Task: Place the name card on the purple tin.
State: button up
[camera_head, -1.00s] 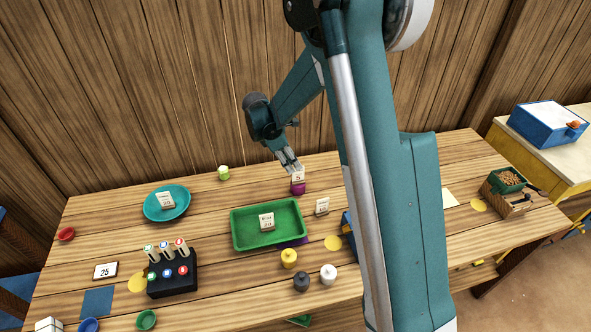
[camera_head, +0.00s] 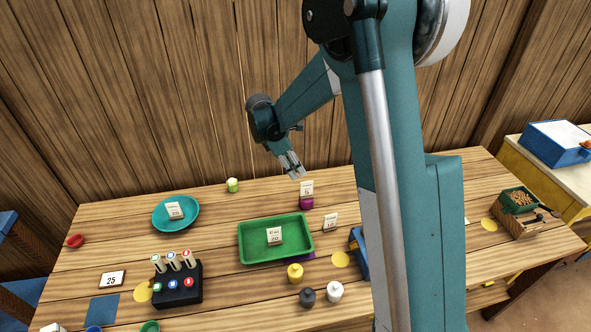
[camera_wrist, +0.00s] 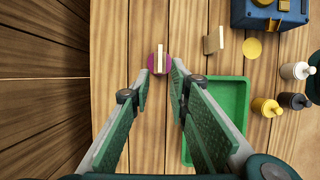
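A small pale card (camera_head: 307,187) stands upright on the purple tin (camera_head: 306,203) at the back of the table. Its print is too small to read surely. In the wrist view the card (camera_wrist: 160,60) shows edge-on above the round purple tin (camera_wrist: 152,67). My gripper (camera_head: 297,173) is just above and left of the card in the head view, apart from it. In the wrist view my gripper (camera_wrist: 160,78) has its fingers spread, with nothing held between them.
A green tray (camera_head: 242,246) with a card stands in front of the tin. Another card (camera_head: 330,221) stands right of it. A teal plate (camera_head: 160,219) with a card, a pale green-topped pot (camera_head: 232,185) and several small bottles stand around.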

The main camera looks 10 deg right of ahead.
jog(key=s+d+r+m+t+y, duration=0.25)
jog(key=s+r+m, duration=0.45)
jog(key=s+r, duration=0.9)
jog(key=s+d+r+m+t+y, duration=0.1)
jog(key=s+m+t, duration=0.3)
jog(key=s+m, duration=0.7)
jog(key=shift+s+r+t+y, duration=0.35)
jog(key=shift+s+r+y, duration=0.25)
jog(key=shift+s, duration=5)
jog(key=shift+d, duration=0.1)
